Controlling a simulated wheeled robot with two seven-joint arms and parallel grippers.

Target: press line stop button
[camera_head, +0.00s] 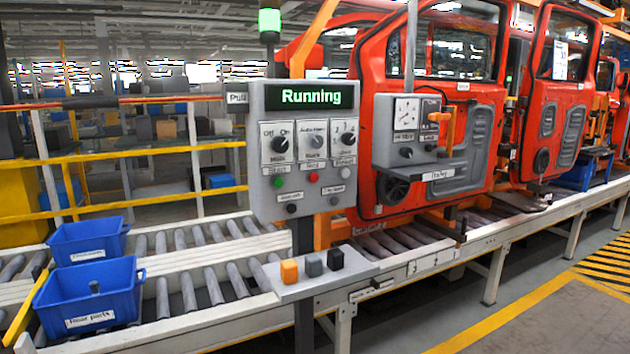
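A grey control panel (303,150) stands on a dark post beside the roller conveyor. Its green-lit display (309,96) reads "Running". Below three dial switches sits a row of small round buttons: a green button (278,181) at left, a red button (313,177) in the middle and a grey button (345,172) at right. The small labels above them are too blurred to read surely. More small dark controls sit below this row. Neither of my grippers is in view, and nothing covers the panel's front.
Orange, grey and black blocks (313,265) sit on a small shelf (310,285) below the panel. Blue bins (90,305) stand on the conveyor (190,325) at left. Red vehicle doors (440,60) and a gauge box (405,130) are to the right. Grey floor (440,320) is clear at front right.

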